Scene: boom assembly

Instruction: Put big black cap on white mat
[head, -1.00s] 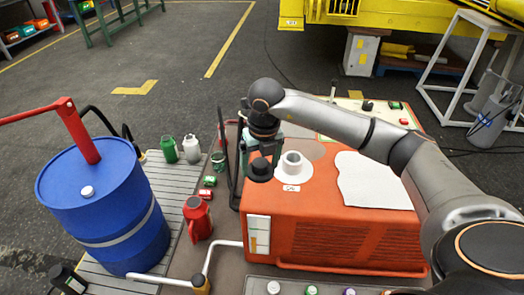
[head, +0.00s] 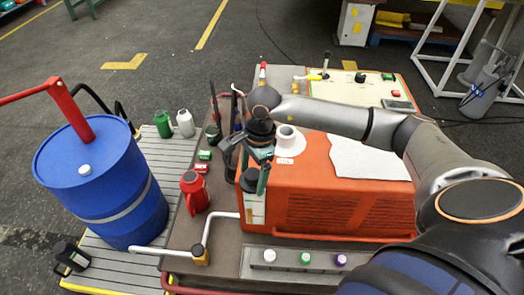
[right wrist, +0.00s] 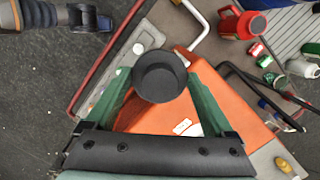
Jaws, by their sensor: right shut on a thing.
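The big black cap (head: 249,181) is held between the green fingers of my right gripper (head: 256,180), near the left front corner of the orange machine. In the right wrist view the round, dark cap (right wrist: 160,77) sits between the tips of the two green fingers (right wrist: 160,90). The white mat (head: 368,158) lies flat on top of the orange machine (head: 330,190), right of the gripper and partly behind my right arm. Nothing lies on its visible part.
A white filler neck (head: 287,140) stands open on the machine behind the cap. A red jug (head: 195,193), a blue barrel (head: 102,190) and green and white bottles (head: 185,124) stand to the left. Small coloured caps (head: 305,258) line the front strip.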

